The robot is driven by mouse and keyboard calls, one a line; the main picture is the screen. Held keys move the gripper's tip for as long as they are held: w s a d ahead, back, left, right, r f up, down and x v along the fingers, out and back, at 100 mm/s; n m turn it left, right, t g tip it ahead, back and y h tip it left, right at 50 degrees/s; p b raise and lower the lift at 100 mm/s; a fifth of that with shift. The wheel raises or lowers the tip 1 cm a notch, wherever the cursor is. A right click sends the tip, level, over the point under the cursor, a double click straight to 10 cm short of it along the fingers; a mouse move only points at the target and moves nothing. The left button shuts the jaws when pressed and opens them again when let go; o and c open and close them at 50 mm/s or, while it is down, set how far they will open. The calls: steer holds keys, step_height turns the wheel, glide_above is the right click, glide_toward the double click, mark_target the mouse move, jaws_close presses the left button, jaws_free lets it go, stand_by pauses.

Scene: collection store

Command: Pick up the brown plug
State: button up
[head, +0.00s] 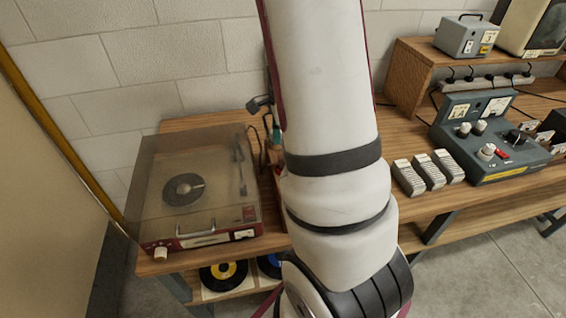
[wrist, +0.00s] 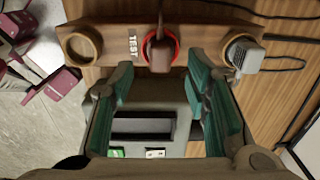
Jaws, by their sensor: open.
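The brown plug (wrist: 158,52) sits in the red-ringed socket (wrist: 176,48), the middle one of three round holders on a wooden strip (wrist: 108,58) in the wrist view. Its cord runs up from it. My gripper (wrist: 161,68) is open, with its teal fingers apart on the left and right, just below the plug in the picture. Nothing is held between them. In the head view my arm hides the plug and most of the gripper.
A grey plug (wrist: 243,56) sits in the right holder, close to the right finger; the left brass ring (wrist: 80,45) is empty. A TEST label (wrist: 132,43) is beside the red ring. A record player (head: 190,190) stands left of my arm; a grey control box (head: 490,140) stands right.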

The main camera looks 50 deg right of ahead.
steer(key=shift+f, duration=2.6)
jaws_close()
